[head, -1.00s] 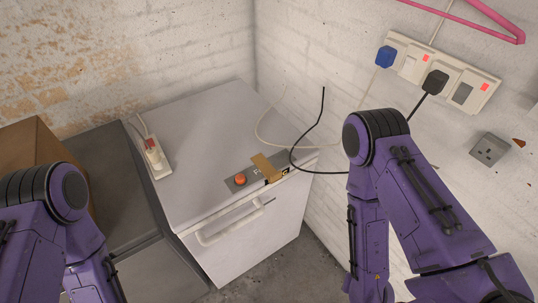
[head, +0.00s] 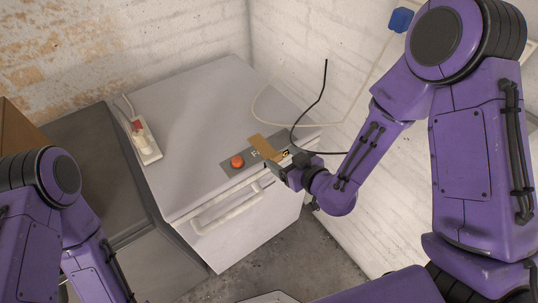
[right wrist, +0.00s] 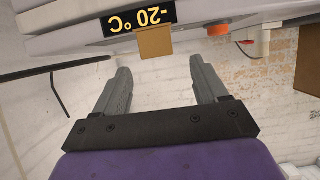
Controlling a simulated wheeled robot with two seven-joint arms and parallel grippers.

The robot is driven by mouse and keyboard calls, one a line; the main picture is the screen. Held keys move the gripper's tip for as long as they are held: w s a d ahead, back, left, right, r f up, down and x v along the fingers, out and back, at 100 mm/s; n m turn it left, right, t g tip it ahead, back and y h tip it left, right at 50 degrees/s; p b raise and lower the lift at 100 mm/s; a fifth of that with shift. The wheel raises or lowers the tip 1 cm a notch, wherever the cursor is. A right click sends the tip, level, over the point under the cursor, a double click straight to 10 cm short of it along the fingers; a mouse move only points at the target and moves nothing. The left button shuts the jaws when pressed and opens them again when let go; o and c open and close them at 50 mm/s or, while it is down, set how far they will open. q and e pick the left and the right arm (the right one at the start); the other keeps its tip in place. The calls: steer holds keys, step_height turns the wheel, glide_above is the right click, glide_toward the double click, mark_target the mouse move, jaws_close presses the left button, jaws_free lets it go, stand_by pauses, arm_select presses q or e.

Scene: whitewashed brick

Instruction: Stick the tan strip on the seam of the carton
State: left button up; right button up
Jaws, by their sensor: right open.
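The tan strip (head: 261,146) lies across the control panel on the freezer's top front edge, between the orange knob and the display. In the right wrist view the strip (right wrist: 155,42) hangs a little over the edge. My right gripper (head: 274,169) is just in front of that edge. In the right wrist view its two fingers (right wrist: 160,65) are apart, with the strip beyond the gap between them and nothing held. The brown carton (head: 20,125) is at the far left, cut off by the frame; its seam cannot be made out. My left gripper is out of view.
An orange knob (head: 237,161) sits beside the strip. A grey cabinet (head: 95,150) stands between freezer and carton.

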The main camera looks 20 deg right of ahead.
mark_target(277, 156)
steer(key=x, duration=0.2)
steer(key=f+p+x, duration=0.1)
steer(key=x, duration=0.2)
steer(key=shift+d, duration=0.15)
steer(key=shift+s, duration=0.2)
steer(key=shift+c, duration=0.9)
steer(key=c, duration=1)
